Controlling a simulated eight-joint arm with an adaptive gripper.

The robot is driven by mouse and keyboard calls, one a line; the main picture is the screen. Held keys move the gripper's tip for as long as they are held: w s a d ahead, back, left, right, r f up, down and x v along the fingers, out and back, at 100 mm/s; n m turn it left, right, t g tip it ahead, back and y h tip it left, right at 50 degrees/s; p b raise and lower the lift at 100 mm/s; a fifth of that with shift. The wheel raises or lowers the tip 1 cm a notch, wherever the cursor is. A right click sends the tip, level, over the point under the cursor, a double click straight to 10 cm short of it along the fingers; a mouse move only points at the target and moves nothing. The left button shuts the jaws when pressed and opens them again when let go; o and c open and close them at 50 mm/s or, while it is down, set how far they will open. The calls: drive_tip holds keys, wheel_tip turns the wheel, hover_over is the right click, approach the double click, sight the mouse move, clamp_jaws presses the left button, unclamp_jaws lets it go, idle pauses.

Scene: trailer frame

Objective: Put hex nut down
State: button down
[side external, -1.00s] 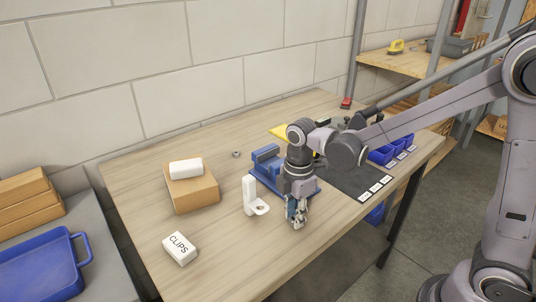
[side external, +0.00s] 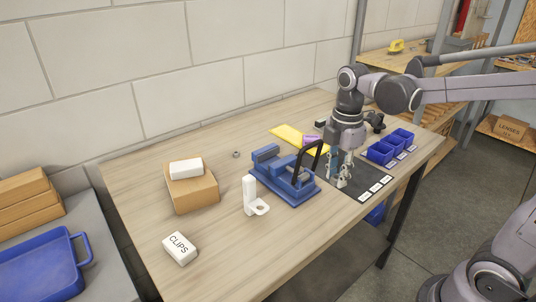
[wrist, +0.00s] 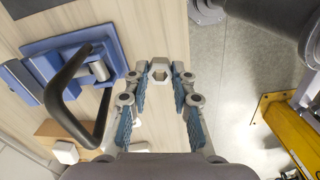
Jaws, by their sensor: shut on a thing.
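My gripper (side external: 341,182) is over the left part of the dark mat (side external: 367,175) in the side view. The nut is too small to make out clearly in the side view. I cannot tell how high it is above the mat. A small grey nut-like ring (side external: 236,154) lies apart on the wooden table, behind the blue vise.
The blue vise (side external: 284,177) with a tall black handle (side external: 309,157) stands close left of my gripper. A white holder (side external: 251,197) is farther left. Blue bins (side external: 391,149) and white labels (side external: 375,187) are at the right. The table's front edge is close.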

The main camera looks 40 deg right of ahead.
drive_tip(key=shift+s+d+r, duration=0.2)
drive_tip(key=shift+d+r, duration=0.35)
drive_tip(key=shift+r, duration=0.05)
wheel_tip(320, 180, up, 8)
drive_tip(key=n, duration=0.2)
hover_over(178, 244)
wheel_tip(178, 244, down, 12)
drive_tip(key=shift+d, duration=0.1)
drive_tip(key=shift+f, duration=2.05)
